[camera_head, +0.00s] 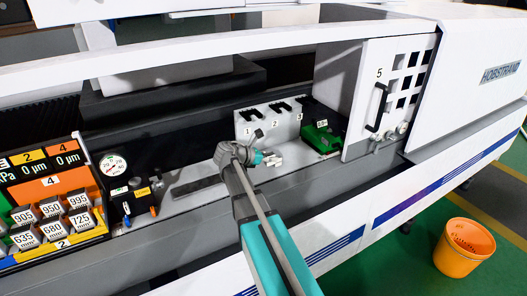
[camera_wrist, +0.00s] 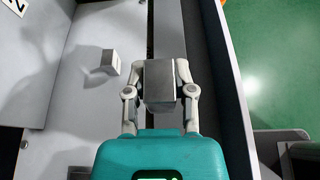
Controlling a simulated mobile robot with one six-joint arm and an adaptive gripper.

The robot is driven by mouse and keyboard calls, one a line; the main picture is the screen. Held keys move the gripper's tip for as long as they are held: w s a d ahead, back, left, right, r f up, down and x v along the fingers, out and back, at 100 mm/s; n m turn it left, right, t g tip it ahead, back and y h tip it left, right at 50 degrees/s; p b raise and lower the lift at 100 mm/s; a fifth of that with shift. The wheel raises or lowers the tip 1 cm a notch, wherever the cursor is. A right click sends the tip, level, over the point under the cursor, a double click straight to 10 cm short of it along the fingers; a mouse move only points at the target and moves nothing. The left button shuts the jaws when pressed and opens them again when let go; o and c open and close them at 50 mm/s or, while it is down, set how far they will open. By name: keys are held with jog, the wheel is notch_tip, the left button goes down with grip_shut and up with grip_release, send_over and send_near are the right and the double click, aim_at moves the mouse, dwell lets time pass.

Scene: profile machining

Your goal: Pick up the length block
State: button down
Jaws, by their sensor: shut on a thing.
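My gripper (camera_wrist: 160,70) is shut on a grey metallic block (camera_wrist: 161,88), which fills the space between its two fingers in the wrist view. No number shows on the face of this block. In the head view my gripper (camera_head: 272,160) is over the pale ledge of the machine, in front of the numbered slots; the held block cannot be made out clearly there. Several numbered length blocks (camera_head: 51,209), with labels such as 905, 950, 995, 635, 680 and 725, sit in the rack at the left.
A small pale block (camera_wrist: 106,62) lies on the light surface left of my gripper. A grey slotted plate (camera_head: 268,118) numbered 1 to 3 stands behind, with a green part (camera_head: 321,138) to its right. A gauge (camera_head: 113,165) is at left, an orange bucket (camera_head: 464,248) on the floor.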

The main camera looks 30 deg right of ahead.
jog(key=shift+s+d+r+p, duration=0.1)
jog(key=shift+s+r+p, duration=0.35)
jog(key=shift+s, duration=0.55)
jog(key=shift+s+r+p, duration=0.2)
jog(key=shift+s+r, duration=0.3)
jog(key=shift+s, duration=0.5)
